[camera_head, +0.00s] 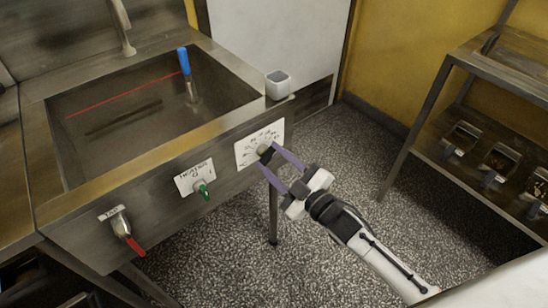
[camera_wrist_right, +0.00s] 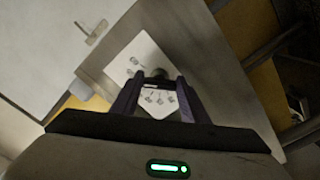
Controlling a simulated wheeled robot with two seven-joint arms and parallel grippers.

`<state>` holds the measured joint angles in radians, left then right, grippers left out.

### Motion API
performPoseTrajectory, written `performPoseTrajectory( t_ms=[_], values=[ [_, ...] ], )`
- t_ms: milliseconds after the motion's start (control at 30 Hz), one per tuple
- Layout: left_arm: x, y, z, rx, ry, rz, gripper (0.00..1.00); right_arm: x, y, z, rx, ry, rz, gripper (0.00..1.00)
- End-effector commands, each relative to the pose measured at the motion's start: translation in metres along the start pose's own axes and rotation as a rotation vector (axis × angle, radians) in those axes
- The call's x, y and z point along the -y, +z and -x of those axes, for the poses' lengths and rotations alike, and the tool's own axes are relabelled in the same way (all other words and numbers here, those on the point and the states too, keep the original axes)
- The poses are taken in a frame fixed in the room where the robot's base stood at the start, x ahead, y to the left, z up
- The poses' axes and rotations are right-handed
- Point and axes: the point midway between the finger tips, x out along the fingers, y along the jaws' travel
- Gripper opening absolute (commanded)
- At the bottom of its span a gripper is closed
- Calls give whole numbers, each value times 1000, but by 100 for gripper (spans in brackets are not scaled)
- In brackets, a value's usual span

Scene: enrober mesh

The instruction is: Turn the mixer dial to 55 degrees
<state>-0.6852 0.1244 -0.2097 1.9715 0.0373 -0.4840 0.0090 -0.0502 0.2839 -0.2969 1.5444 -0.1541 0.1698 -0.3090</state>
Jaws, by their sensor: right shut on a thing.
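The mixer dial (camera_head: 263,149) is a small dark knob on a white scale plate (camera_head: 246,155) with printed numbers, on the front panel of the steel basin unit. My right gripper (camera_head: 267,155) reaches it from the lower right, its two purple fingers shut on the knob. In the right wrist view the knob (camera_wrist_right: 158,75) sits between the fingertips, in front of the white plate (camera_wrist_right: 146,52) with its marks. The fingers partly hide the knob, and I cannot read its pointer angle. My left gripper is not in view.
A blue-handled tool (camera_head: 184,62) stands in the basin (camera_head: 225,95). A shelf (camera_head: 445,155) with bins stands right.

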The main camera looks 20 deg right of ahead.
Motion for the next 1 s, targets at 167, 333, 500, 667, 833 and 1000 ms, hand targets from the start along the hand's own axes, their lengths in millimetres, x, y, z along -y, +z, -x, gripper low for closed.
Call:
performPoseTrajectory(
  t_ms=[167,333,500,667,833,1000],
  values=[
    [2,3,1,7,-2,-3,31,1,1,0,1,-1,-19,18],
    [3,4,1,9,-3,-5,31,1,1,0,1,-1,-21,18],
    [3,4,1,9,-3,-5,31,1,1,0,1,-1,-20,18],
    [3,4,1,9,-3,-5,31,1,0,0,1,-1,-19,59],
    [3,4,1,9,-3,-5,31,0,0,0,0,-1,-19,59],
    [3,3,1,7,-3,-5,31,0,1,6,1,-1,-19,59]
  ],
)
